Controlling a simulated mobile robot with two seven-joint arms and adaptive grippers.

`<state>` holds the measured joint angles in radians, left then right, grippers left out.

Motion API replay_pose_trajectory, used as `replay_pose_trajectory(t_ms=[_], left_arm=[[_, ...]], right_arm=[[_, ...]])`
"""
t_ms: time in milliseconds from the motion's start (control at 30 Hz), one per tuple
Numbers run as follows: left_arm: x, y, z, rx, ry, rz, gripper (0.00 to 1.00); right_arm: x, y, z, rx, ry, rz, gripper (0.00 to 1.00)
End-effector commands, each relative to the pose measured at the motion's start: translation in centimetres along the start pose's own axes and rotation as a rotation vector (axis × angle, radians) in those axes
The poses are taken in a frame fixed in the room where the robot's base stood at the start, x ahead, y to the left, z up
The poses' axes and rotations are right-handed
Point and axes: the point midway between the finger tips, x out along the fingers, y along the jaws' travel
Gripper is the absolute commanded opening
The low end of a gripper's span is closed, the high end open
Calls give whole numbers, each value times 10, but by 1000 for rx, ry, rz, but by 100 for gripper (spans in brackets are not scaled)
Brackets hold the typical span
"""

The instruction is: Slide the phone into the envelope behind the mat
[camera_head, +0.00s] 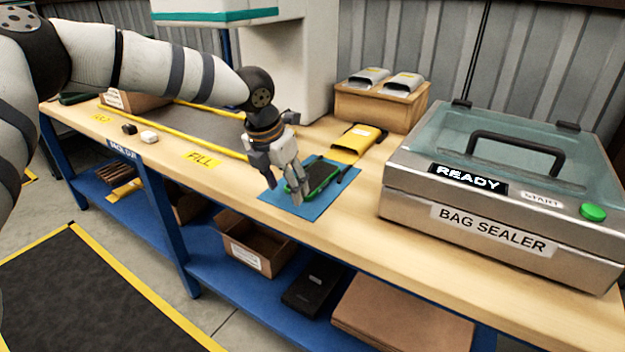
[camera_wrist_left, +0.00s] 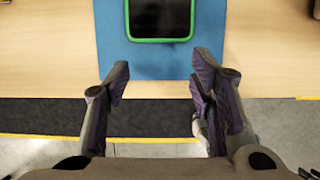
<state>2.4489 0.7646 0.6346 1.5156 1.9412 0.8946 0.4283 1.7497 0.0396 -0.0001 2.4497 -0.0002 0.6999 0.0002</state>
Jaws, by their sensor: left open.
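The phone (camera_head: 322,174), dark with a green edge, lies on the blue mat (camera_head: 310,205) on the bench. In the left wrist view the phone (camera_wrist_left: 160,18) is at the top, on the mat (camera_wrist_left: 160,62). The yellow envelope (camera_head: 358,140) lies behind the mat; its dark opening seems to face right. My left gripper (camera_head: 284,192) is over the mat's front left part and partly hides the phone. In the left wrist view my left gripper (camera_wrist_left: 158,78) is open, with nothing between its fingers. My right gripper is not in view.
A bag sealer (camera_head: 490,240) stands on the right of the bench. A cardboard box (camera_head: 375,107) with grey pouches stands behind the envelope. The bench in front of the sealer is clear.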

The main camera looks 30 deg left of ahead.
Motion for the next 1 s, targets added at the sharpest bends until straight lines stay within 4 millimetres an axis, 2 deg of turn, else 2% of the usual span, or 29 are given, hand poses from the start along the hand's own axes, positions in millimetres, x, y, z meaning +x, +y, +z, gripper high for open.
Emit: replay_pose_trajectory(t_ms=[1000], left_arm=[[24, 0, -8, 0, 0, 0, 50]], right_arm=[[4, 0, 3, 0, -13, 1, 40]])
